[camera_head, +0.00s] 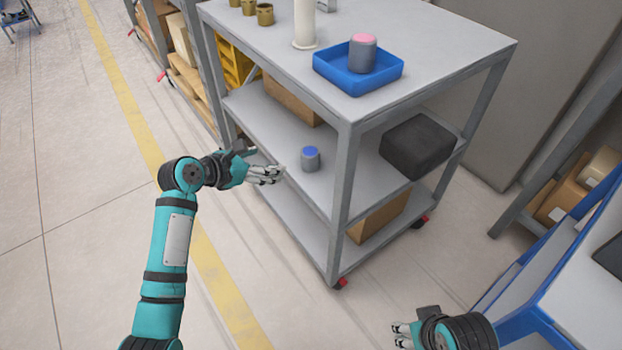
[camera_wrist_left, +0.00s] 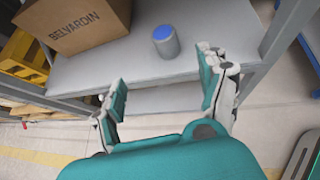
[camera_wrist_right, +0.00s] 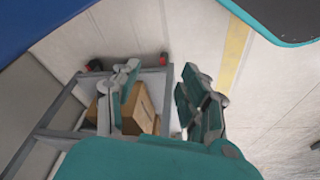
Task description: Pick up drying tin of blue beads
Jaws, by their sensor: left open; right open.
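The tin of blue beads (camera_head: 311,159) is a small grey cylinder with a blue top. It stands upright on the middle shelf (camera_head: 260,120) of the grey cart, near the shelf's front edge. In the left wrist view the tin (camera_wrist_left: 166,41) stands beyond the fingertips, between their lines. My left gripper (camera_head: 270,174) is open and empty, just left of the tin and apart from it. Its fingers also show in the left wrist view (camera_wrist_left: 160,92). My right gripper (camera_head: 402,335) is low at the front, far from the tin; in the right wrist view (camera_wrist_right: 157,85) it is open and empty.
A cart post (camera_head: 343,190) stands right of the tin, and the top shelf is above it. A blue tray (camera_head: 330,74) with a pink-topped tin (camera_head: 362,54) sits on top. A cardboard box (camera_wrist_left: 75,22) and a black bin (camera_head: 418,145) share the middle shelf.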

